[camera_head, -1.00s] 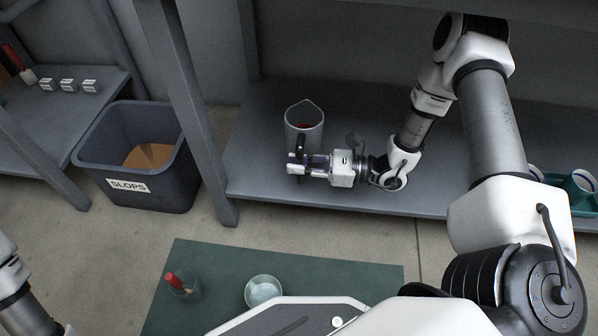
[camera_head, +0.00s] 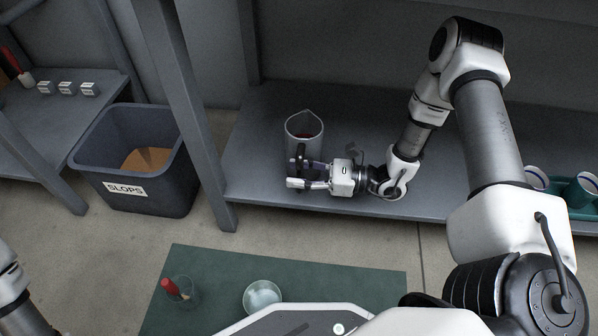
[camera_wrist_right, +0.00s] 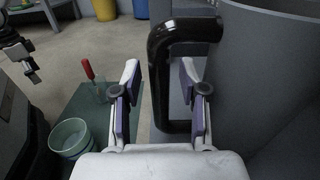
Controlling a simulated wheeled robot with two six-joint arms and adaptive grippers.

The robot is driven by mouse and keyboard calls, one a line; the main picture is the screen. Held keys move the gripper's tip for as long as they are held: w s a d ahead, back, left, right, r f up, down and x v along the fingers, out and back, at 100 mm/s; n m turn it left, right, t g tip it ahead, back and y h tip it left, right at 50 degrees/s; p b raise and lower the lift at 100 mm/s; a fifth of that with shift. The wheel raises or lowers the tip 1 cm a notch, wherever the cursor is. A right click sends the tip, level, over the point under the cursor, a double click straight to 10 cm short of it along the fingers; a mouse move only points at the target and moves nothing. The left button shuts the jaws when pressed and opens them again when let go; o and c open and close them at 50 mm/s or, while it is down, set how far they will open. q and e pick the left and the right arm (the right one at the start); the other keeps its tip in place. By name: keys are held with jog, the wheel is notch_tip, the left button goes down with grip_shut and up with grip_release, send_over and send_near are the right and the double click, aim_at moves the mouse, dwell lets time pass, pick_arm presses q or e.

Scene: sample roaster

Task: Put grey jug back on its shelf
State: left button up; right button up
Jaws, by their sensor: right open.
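My right gripper (camera_head: 296,169) is open at the jug's near side. In the right wrist view its fingers (camera_wrist_right: 160,85) stand apart on either side of the jug's black handle (camera_wrist_right: 158,90), with gaps showing. Part of my left arm (camera_head: 12,285) enters at the lower left. A dark jointed part at the wrist view's left edge may be my left gripper.
A shelf post (camera_head: 195,115) rises left of the jug. A slops bin (camera_head: 140,190) stands on the floor beyond it. A teal tray with cups (camera_head: 582,187) sits on the shelf at the right. A green mat (camera_head: 215,262) bears a glass bowl (camera_head: 262,297) and a glass beaker (camera_head: 184,292).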

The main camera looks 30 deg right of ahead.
jog(key=shift+d+r+p, duration=0.1)
jog(key=shift+r+p, duration=0.2)
jog(key=p+v, duration=0.5)
jog(key=v, duration=0.7)
jog(key=shift+f, duration=0.2)
dwell(0.7)
